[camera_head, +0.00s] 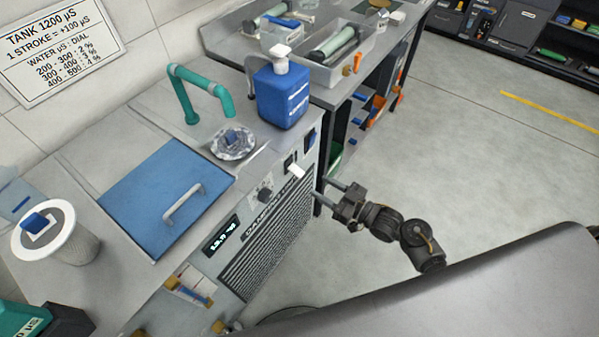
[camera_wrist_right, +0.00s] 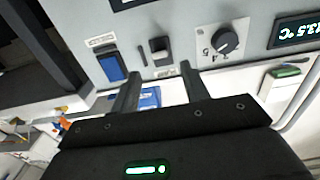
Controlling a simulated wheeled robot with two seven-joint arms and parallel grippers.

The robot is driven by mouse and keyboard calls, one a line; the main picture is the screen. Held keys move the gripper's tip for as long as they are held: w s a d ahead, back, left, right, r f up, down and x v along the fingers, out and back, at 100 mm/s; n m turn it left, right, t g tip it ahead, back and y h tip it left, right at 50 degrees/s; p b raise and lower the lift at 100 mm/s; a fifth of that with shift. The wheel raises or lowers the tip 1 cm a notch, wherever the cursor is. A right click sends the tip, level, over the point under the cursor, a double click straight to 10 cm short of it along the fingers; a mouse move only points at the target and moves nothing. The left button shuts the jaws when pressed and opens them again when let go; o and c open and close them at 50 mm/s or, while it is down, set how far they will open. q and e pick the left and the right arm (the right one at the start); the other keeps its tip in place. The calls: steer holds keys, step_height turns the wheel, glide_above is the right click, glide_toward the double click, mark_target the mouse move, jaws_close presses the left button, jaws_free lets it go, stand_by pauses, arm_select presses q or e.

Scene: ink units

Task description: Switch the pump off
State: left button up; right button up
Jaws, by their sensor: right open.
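The front panel of the blue-lidded unit (camera_head: 265,235) carries several controls. A blue rocker switch (camera_head: 311,137) is near its far end, also in the wrist view (camera_wrist_right: 112,67). Beside it is a dark slot switch with a pale lever (camera_head: 296,170), also in the wrist view (camera_wrist_right: 160,47). The labels are too small to read, so I cannot tell which is the pump's. My right gripper (camera_head: 320,188) is open and empty in front of the panel. In the wrist view its fingertips (camera_wrist_right: 160,72) are either side of the lever, apparently short of it. My left gripper is out of view.
A black dial (camera_head: 265,194) and lit display (camera_head: 222,236) are farther along the panel. On top are a blue lid (camera_head: 168,195), a teal tap (camera_head: 190,92) and a blue bottle (camera_head: 282,92). A bench (camera_head: 330,92) stands behind. The floor at right is clear.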

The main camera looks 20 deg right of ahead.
mark_target(299, 174)
steer(key=p+x, duration=0.1)
steer(key=x, duration=0.8)
steer(key=shift+w+a, duration=0.1)
steer(key=shift+w, duration=0.1)
